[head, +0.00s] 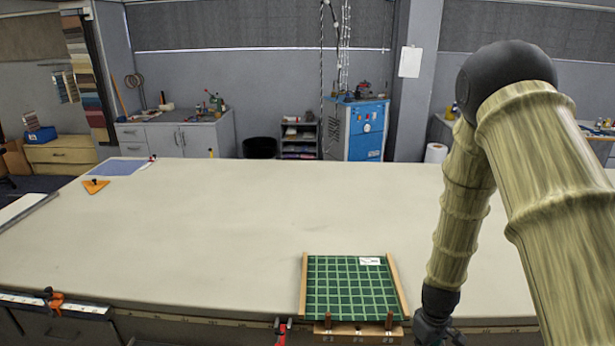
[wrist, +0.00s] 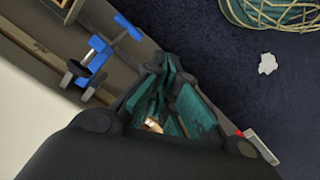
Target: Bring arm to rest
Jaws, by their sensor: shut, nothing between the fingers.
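My gripper (wrist: 167,72) is shut and empty in the wrist view, its dark green finger pads together. It hangs past the table's edge, with dark blue carpet and the table's side behind it. In the head view my arm comes down on the right, and the gripper's dark upper part shows at the bottom edge; its fingertips are cut off there. The long cloth-covered table (head: 230,235) lies to the left of the arm.
A green gridded board (head: 340,285) with wooden sides lies at the table's front edge, left of my gripper. A blue clamp (wrist: 100,55) is on the table edge. Crumpled paper (wrist: 267,64) and coiled cord (wrist: 275,14) lie on the floor. The table's middle is clear.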

